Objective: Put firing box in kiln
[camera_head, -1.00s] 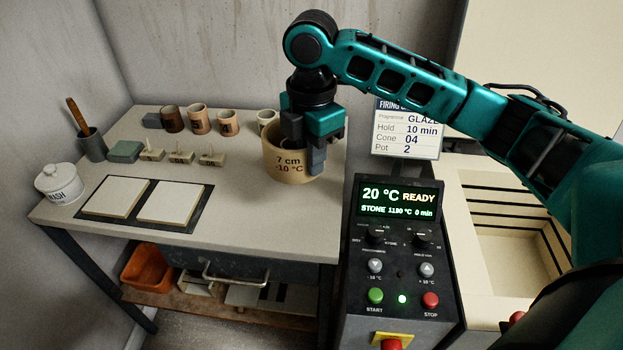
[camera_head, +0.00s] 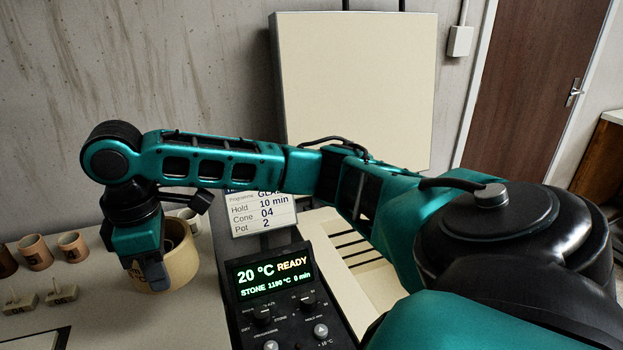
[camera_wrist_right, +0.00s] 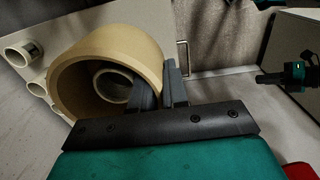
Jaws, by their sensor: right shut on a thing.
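The firing box (camera_head: 180,258) is a tan round open pot with dark writing, at the right end of the worktop in the head view. My right gripper (camera_head: 150,275) is shut on its wall, pointing down. In the right wrist view, one finger is inside the firing box (camera_wrist_right: 70,85) and one outside. A small pale pot (camera_wrist_right: 115,84) shows within its opening. I cannot tell whether the box touches the worktop. The kiln (camera_head: 345,255) stands open to the right, partly hidden by my right arm. Its raised lid (camera_head: 355,85) is behind.
The control panel (camera_head: 272,275) reads 20 °C READY and stands between worktop and kiln. A programme card (camera_head: 260,212) rises behind it. Several cups (camera_head: 72,245) and small test pieces (camera_head: 60,294) are on the worktop (camera_head: 100,305) left of the box. A white cup (camera_head: 190,218) is close behind the box.

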